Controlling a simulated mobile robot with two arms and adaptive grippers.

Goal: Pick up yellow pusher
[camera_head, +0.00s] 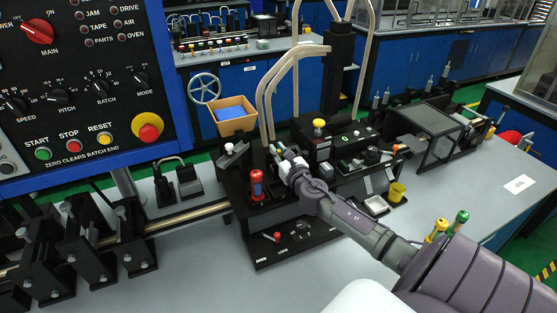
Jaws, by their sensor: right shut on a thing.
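A yellow round-topped knob (319,123), which looks like the yellow pusher, stands upright on a black block on the bench machine. My right gripper (277,154) reaches in from the lower right and is to the left of this knob, apart from it. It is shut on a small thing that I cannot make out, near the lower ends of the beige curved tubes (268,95). A red cylinder (256,185) stands on the black base just left of and below the gripper. My left gripper is not in view.
A control panel (80,80) fills the upper left. A yellow cup (397,191) stands right of my forearm. Yellow- and green-topped tools (461,216) show behind my upper arm. The bench top (480,180) is mostly clear at right.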

